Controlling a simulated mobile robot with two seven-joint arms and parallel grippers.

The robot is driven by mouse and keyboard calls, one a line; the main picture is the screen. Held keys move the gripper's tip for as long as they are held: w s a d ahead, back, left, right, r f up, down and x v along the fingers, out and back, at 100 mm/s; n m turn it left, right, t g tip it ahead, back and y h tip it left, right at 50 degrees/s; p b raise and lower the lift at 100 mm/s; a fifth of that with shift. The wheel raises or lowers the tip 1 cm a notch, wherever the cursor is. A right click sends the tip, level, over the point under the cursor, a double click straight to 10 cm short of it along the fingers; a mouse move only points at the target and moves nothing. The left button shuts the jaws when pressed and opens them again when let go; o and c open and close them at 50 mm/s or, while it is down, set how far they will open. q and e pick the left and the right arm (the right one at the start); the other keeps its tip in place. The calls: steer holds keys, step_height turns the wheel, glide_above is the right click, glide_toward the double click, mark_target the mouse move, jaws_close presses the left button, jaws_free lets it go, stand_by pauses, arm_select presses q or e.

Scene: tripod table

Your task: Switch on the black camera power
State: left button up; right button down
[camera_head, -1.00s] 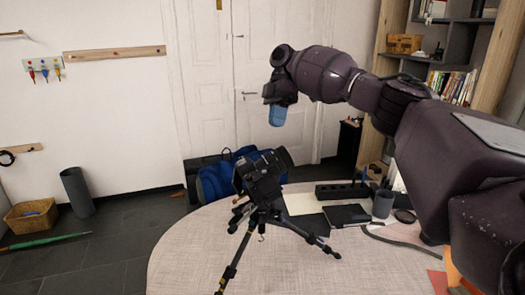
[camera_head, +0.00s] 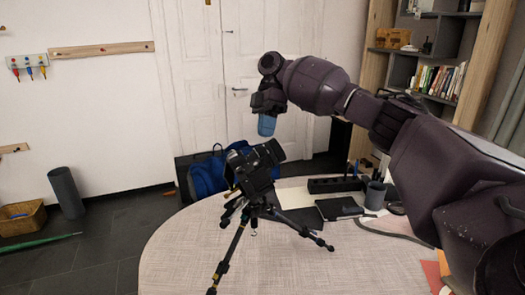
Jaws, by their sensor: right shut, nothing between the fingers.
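The black camera (camera_head: 254,168) sits on top of a black tripod (camera_head: 240,236), which stands with spread legs on the round table. The camera is tilted, with its lens end toward the upper right. Its power switch is too small to make out. My right gripper (camera_head: 267,125) hangs above the camera, fingers pointing down, with blue on its fingertips. It is shut and empty and apart from the camera. My left gripper is not in view.
The table (camera_head: 180,250) has free room at its front and left. A black power strip (camera_head: 335,184), a black notebook (camera_head: 339,208) and a dark cup (camera_head: 376,195) with pens stand at its back right. A blue bag (camera_head: 207,176) lies behind the table.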

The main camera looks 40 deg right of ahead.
mark_target(264, 146)
steer(key=x, duration=0.4)
steer(key=shift+s+a+f+b, duration=0.1)
steer(key=shift+f+b, duration=0.2)
steer(key=shift+b, duration=0.05)
steer(key=shift+s+a+f, duration=0.1)
steer(key=shift+f, duration=0.1)
steer(key=shift+a+r, duration=0.1)
